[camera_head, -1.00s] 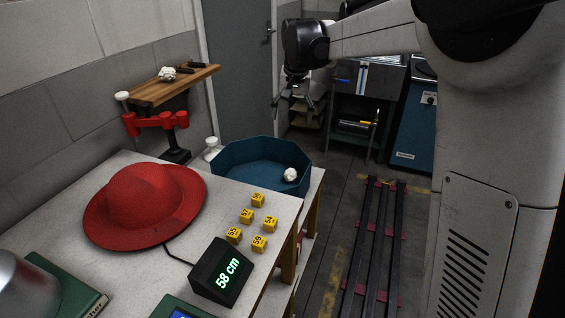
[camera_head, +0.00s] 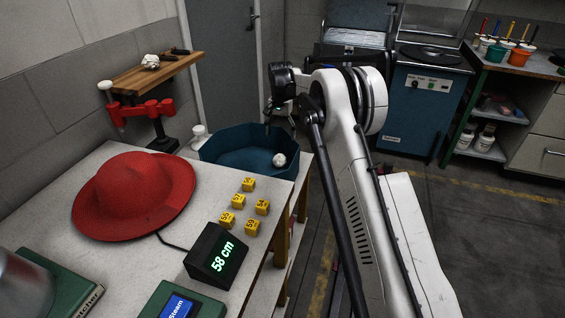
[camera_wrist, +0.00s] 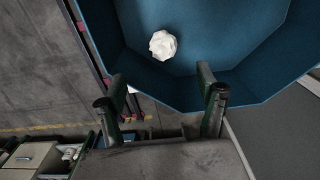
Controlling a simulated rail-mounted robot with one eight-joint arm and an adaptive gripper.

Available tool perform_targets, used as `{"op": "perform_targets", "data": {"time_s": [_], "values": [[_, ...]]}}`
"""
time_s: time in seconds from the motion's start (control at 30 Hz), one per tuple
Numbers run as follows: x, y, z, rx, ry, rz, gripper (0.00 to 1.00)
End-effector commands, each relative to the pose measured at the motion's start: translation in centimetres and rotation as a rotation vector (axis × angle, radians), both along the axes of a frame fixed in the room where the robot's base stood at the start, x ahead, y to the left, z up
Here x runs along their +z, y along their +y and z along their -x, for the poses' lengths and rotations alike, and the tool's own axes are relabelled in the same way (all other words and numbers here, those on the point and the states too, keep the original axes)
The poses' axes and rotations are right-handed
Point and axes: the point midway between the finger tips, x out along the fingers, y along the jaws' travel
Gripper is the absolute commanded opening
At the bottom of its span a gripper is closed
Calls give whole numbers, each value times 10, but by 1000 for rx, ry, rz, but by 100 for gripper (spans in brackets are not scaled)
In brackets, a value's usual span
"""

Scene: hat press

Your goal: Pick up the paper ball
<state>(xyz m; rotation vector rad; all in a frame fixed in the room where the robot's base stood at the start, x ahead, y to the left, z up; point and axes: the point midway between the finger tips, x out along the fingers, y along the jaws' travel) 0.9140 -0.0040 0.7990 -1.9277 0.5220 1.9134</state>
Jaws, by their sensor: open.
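The white paper ball (camera_head: 279,160) lies inside the blue many-sided tray (camera_head: 222,165), near its right wall. In the wrist view the paper ball (camera_wrist: 162,44) rests on the blue tray floor, above the gap between my fingers. My gripper (camera_head: 279,124) is over the far right rim of the tray, apart from the ball; its fingertips are small and dark in the head view. In the wrist view my gripper (camera_wrist: 161,82) is open with nothing between its fingers, and the near tray wall shows behind them.
The table holds a red hat (camera_head: 134,196), several yellow numbered cubes (camera_head: 239,201) and a display (camera_head: 216,257) reading 58 cm.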

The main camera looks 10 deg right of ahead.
Motion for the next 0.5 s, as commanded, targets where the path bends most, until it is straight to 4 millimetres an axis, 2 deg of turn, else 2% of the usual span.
{"op": "perform_targets", "data": {"time_s": [0.27, 0.5], "values": [[-27, 0, -3, -8, 8, 0, 70], [-71, 0, -3, -7, 8, 0, 70]]}}
